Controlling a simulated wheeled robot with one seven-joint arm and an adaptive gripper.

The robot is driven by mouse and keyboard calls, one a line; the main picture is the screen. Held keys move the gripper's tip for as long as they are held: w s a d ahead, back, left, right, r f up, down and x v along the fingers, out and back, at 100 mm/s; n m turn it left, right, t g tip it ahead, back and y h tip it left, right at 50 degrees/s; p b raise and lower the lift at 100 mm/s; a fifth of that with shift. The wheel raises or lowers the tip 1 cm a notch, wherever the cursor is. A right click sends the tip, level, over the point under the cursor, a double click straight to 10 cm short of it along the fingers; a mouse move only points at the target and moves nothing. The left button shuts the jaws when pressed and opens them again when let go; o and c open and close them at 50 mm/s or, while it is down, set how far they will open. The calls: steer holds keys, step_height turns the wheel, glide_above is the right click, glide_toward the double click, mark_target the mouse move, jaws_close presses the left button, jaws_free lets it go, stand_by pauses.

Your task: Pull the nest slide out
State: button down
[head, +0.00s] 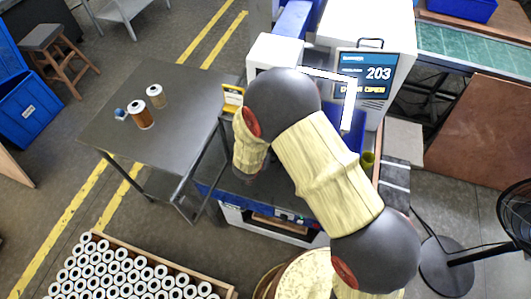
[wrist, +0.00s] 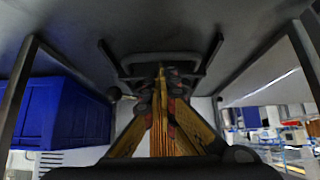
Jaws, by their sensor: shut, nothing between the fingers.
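In the wrist view my gripper (wrist: 162,76) is shut, its yellow and black fingers meeting at the tips. The tips are in front of a dark bar-shaped handle (wrist: 138,57) under a grey surface. I cannot tell whether they touch it, and nothing is held. In the head view the machine (head: 375,35) has a screen (head: 364,76) reading 203 above a line ending in "OPEN". My arm covers the middle of the machine, so the nest slide cannot be made out there. My gripper's fingers are not clear in the head view.
A dark table (head: 185,105) at left carries an orange-brown cartridge (head: 141,115), a tan cartridge (head: 156,96) and a small blue item (head: 120,115). A crate (head: 222,289) of white-topped cartridges stands at front left. A black fan (head: 447,262) stands at right.

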steer(key=s+a+p, duration=0.3)
steer(key=s+a, duration=0.1)
steer(key=s, duration=0.6)
steer(key=s+a+p, duration=0.3)
steer(key=s+p, duration=0.1)
steer(key=s, duration=0.7)
steer(key=shift+s+a, duration=0.15)
steer(key=shift+a, duration=0.2)
